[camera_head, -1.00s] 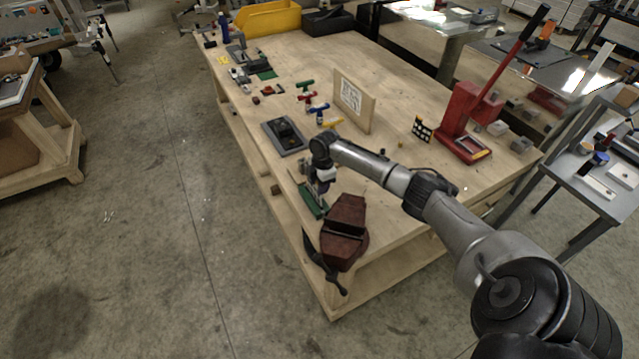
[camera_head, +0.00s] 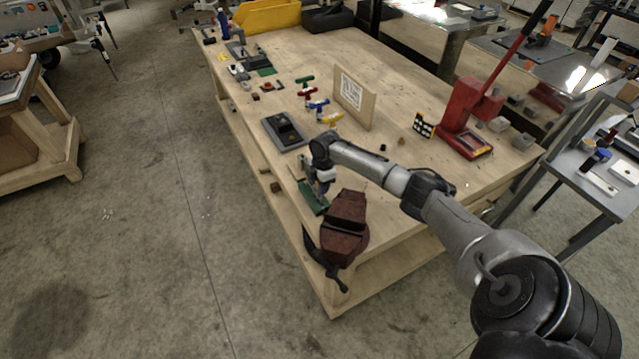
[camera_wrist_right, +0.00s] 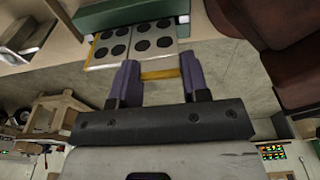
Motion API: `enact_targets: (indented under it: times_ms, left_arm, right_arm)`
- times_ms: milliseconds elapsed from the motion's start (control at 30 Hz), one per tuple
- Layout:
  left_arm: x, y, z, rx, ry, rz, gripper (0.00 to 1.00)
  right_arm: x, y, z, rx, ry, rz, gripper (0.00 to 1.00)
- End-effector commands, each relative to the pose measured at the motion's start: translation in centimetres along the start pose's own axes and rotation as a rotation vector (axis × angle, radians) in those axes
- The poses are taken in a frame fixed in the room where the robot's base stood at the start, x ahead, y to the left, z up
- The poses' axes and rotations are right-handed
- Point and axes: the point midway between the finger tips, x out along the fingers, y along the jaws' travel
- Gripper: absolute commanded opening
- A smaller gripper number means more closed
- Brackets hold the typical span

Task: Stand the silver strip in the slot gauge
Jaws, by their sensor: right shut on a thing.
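My right gripper (camera_head: 322,190) is low over the table's near left edge, just above a green block (camera_head: 310,203) and beside the vise. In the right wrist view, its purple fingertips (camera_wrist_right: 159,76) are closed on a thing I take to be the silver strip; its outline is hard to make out. A pale plate with dark round dots (camera_wrist_right: 111,43) and yellow edging shows just beyond and between the fingertips, next to the green block (camera_wrist_right: 130,14). I cannot tell whether the held thing touches them. I cannot tell for sure which piece is the slot gauge. My left gripper is not in view.
The dark red vise (camera_head: 346,222) stands close by my right gripper. A dark grey tray (camera_head: 271,128) lies behind it. An upright board (camera_head: 362,101), several coloured T-shaped pieces (camera_head: 318,104) and a red press (camera_head: 467,118) stand farther off. The table's middle is mostly clear.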

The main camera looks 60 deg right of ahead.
Motion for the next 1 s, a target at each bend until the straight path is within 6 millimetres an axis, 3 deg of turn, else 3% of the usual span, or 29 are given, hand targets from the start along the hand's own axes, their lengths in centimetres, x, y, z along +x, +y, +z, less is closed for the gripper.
enact_targets:
  times_ms: [600,633,933,1000]
  left_arm:
    - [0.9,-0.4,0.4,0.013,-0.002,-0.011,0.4]
    - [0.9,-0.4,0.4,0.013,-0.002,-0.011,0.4]
    - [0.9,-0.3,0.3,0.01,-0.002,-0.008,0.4]
    - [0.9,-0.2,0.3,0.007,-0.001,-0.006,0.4]
  right_arm:
    - [1.5,0.0,0.1,0.0,0.001,0.001,0.14]
    - [1.5,0.0,0.1,0.0,0.001,0.001,0.43]
    - [1.4,0.0,0.1,0.0,0.001,0.001,0.72]
    - [1.4,0.0,0.1,0.0,0.001,0.001,0.72]
